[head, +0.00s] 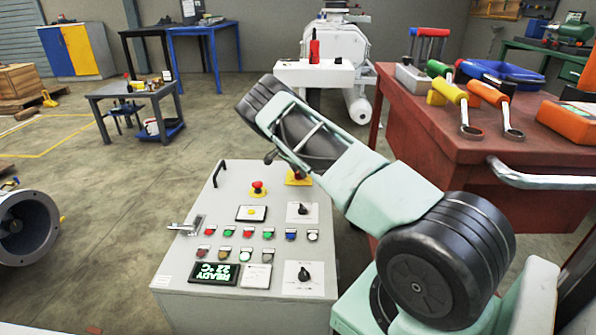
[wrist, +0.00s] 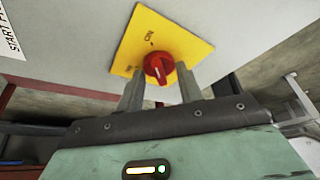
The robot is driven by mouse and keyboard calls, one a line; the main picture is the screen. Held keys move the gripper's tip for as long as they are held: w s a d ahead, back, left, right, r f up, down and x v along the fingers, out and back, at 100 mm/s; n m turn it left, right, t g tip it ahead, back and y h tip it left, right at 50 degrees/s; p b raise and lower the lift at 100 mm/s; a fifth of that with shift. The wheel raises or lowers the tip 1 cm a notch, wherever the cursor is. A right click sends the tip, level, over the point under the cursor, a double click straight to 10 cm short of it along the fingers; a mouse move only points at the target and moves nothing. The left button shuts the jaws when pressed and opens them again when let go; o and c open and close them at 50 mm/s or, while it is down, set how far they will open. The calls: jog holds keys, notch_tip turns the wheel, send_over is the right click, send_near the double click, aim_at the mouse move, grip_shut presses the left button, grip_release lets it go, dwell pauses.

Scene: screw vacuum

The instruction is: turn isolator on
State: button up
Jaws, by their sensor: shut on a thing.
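The isolator is a red rotary knob (wrist: 157,66) on a square yellow plate (wrist: 190,48) in the wrist view. Dark lettering shows on the plate beyond the knob, and a pale mark runs along the knob's face. My gripper (wrist: 160,80) has one finger on each side of the knob and is shut on it. In the head view, a yellow plate (head: 297,179) shows at the back of the grey control panel (head: 180,273), partly covered by my arm. The gripper's fingers are hidden there.
The panel top carries a red emergency button (head: 258,187), coloured push buttons, black selector knobs (head: 303,274) and a lit READY display (head: 214,273). A red tool cabinet (head: 440,165) stands close on the right. Open floor lies to the left.

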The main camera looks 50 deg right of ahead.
jog(key=o, duration=1)
jog(key=p+v, duration=0.4)
jog(key=v, duration=1.3)
jog(key=shift+r, duration=0.2)
jog(key=shift+a, duration=0.1)
